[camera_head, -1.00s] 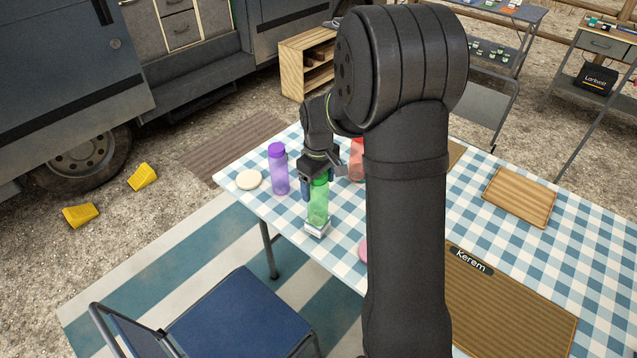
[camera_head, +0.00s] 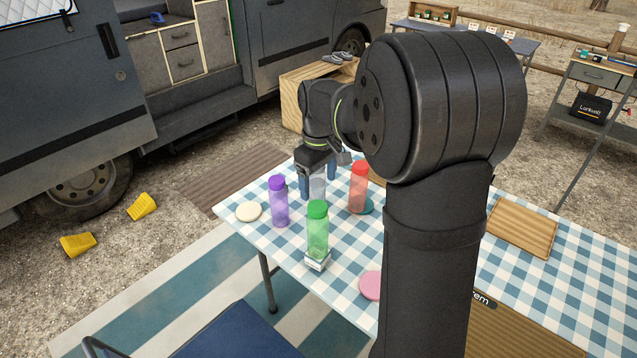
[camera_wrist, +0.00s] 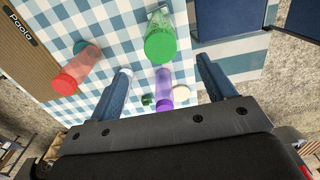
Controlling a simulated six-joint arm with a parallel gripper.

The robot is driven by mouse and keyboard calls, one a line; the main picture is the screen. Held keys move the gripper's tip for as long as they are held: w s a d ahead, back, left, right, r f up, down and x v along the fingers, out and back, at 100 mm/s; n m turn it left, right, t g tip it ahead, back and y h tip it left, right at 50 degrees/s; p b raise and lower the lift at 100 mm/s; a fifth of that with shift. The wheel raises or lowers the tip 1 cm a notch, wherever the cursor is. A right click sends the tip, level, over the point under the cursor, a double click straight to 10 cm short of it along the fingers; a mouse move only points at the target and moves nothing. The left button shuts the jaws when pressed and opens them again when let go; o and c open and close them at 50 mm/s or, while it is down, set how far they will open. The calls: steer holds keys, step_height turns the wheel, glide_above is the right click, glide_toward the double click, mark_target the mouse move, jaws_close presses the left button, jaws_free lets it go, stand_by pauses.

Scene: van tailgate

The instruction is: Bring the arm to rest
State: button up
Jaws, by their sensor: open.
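My gripper (camera_head: 317,182) is open and empty above the far left part of the checked table (camera_head: 345,262). A green bottle (camera_head: 317,232) stands upright on a small pale base (camera_head: 317,261) near the table's front left edge, apart from the jaws. A purple bottle (camera_head: 278,203) stands left of my gripper, and a red bottle (camera_head: 358,188) stands to its right. A clear greyish object (camera_head: 317,187), perhaps another bottle, shows between or behind the fingers. In the wrist view the green bottle (camera_wrist: 160,42), purple bottle (camera_wrist: 163,88) and red bottle (camera_wrist: 76,70) lie beyond the fingers (camera_wrist: 165,83).
A cream disc (camera_head: 249,211), a teal disc (camera_head: 367,206) and a pink disc (camera_head: 371,285) lie on the table. A wooden tray (camera_head: 522,228) is at the right. A wooden crate (camera_head: 292,100) stands behind the table, near the van. A blue chair (camera_head: 235,335) stands in front.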

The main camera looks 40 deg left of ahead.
mark_target(319, 207)
steer(key=shift+f, duration=0.15)
step_height(319, 207, down, 12)
steer(key=shift+r, duration=1.95)
steer(key=shift+f, duration=0.15)
